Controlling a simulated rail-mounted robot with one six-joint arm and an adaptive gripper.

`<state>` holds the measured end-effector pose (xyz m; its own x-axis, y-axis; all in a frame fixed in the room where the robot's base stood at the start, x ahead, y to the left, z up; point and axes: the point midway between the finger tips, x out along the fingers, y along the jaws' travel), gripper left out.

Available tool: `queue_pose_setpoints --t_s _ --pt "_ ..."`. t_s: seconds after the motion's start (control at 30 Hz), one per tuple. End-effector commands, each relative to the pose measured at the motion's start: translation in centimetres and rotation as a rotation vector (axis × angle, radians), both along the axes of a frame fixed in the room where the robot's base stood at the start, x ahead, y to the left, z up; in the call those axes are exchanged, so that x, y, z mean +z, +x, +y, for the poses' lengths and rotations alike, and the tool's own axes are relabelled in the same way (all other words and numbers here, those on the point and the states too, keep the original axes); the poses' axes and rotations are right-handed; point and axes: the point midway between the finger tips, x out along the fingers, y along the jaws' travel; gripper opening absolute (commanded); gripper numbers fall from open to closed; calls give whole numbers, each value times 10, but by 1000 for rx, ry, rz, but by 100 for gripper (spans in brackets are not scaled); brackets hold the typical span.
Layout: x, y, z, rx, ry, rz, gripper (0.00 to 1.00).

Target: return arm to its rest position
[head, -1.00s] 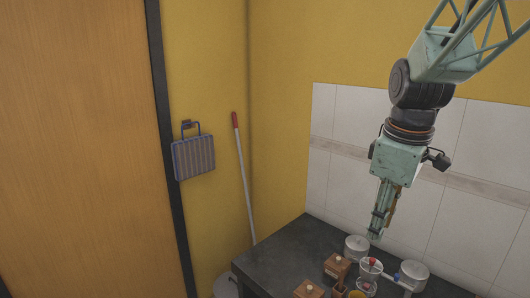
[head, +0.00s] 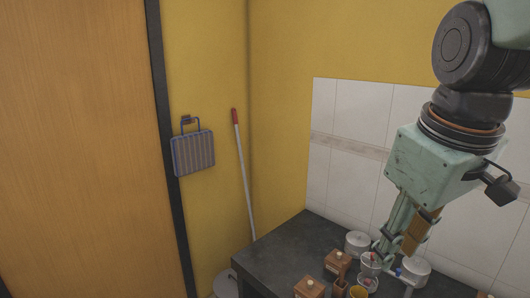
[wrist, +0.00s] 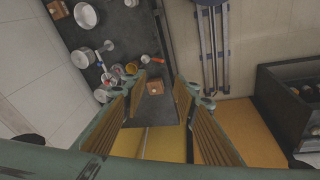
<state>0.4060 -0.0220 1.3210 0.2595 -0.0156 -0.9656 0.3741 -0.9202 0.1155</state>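My gripper (head: 392,258) hangs fingers down over the back right of the dark counter (head: 285,250) in the head view. In the wrist view its two fingers (wrist: 163,85) stand apart with nothing held between them.
A tiled wall (head: 350,130) stands behind. The counter's left part is clear.

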Motion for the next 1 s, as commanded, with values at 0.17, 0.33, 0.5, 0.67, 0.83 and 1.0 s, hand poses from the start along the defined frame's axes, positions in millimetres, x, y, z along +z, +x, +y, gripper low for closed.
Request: queue_pose_setpoints --t_s 0.17,0.33,0.5,0.67,0.83,1.0 --pt "-1 -28 6 -72 23 -19 27" --pt "-4 -54 10 -144 46 -34 27" --pt "-8 -79 14 -215 71 -51 27" --pt "-13 -102 18 -282 96 -66 27" --pt "-18 -122 20 -340 118 -76 27" --pt "-22 -132 21 -371 131 -81 27"
